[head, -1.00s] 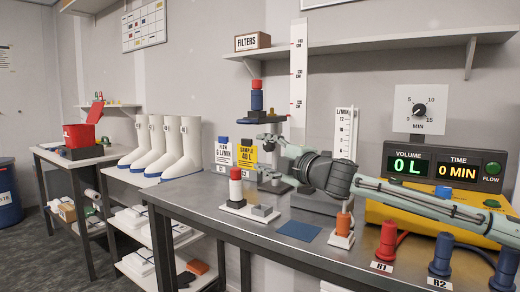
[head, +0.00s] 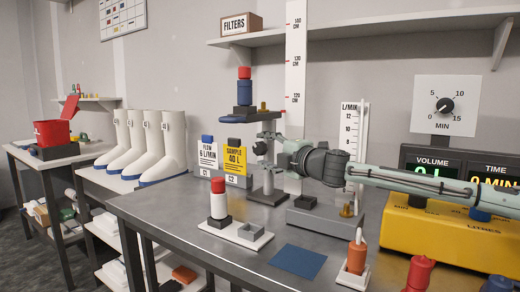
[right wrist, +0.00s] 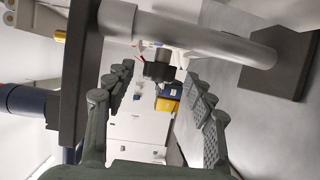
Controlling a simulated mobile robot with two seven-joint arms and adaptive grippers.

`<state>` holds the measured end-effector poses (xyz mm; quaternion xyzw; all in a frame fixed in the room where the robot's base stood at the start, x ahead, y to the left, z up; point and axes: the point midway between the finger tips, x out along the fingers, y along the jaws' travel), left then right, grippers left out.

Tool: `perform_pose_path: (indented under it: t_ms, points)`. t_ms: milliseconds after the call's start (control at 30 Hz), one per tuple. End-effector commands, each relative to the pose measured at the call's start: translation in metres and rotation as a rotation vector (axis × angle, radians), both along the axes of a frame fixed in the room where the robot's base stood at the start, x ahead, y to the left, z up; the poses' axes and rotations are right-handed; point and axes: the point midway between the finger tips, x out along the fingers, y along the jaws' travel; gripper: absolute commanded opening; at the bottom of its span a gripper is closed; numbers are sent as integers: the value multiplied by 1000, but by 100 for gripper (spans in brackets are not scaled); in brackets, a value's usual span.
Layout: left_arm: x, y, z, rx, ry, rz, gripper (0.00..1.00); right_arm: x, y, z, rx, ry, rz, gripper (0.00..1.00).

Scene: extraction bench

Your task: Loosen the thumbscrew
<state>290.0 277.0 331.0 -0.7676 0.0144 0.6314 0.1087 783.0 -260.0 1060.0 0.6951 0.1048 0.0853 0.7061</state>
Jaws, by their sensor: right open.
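A dark knob (right wrist: 158,66), which looks like the thumbscrew, sticks out from the collar on a grey post (right wrist: 215,40) in the right wrist view. It lies between the tips of my right gripper (right wrist: 158,74), which is open with a gap on both sides. I cannot tell how deep the knob sits between the fingers. In the head view my right gripper (head: 262,142) reaches the metal stand (head: 268,181) from the right and partly hides its post and knob. A red and blue canister (head: 244,88) stands upright on top of the stand. My left gripper is not in view.
A brass knob (head: 263,106) shows near the stand's top. A red and white bottle (head: 218,206) stands in front. The yellow meter box (head: 420,230) is at the right, below my forearm.

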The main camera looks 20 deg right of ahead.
Motion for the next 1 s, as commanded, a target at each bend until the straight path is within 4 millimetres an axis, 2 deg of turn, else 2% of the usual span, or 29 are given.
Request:
perform_pose_path:
  t_ms: [100, 200, 533, 900, 933, 1000]
  points:
    - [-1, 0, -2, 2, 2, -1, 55, 15, 4, 0, 0, -1, 0, 55]
    - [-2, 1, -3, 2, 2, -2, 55, 23, 7, 0, 0, -1, 0, 55]
    - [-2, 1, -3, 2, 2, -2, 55, 26, 7, 0, 0, -1, 0, 53]
    - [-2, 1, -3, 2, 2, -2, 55, 26, 7, -1, 0, -1, 0, 7]
    - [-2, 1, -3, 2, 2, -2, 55, 26, 7, -1, 0, -1, 0, 4]
    - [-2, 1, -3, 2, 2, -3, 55, 26, 7, 0, 0, 0, 0, 4]
